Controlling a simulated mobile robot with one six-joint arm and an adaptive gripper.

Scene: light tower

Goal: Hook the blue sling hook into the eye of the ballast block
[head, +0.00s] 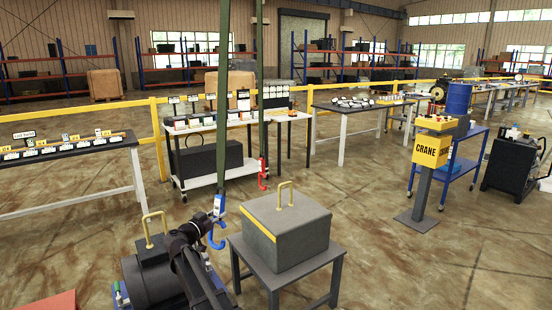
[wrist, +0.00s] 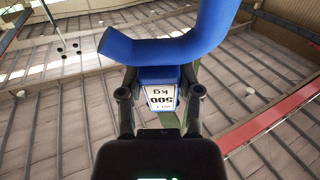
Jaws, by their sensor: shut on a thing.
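The blue sling hook (head: 217,240) hangs from a green strap, with a white label on its shank. My gripper (head: 212,222) is shut on it. In the wrist view the blue hook (wrist: 170,48) curves large across the top, and its block with a "500 kg" label sits between my two fingers (wrist: 160,96). The grey ballast block (head: 287,238) stands on a small dark table to the right of the hook. Its yellow eye (head: 285,193) stands upright on top. The hook is left of the block and apart from the eye, with its tip lower than the eye.
A red hook (head: 263,176) hangs on a second green strap behind the block. A yellow crane post (head: 431,150) stands right. Floor between is clear.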

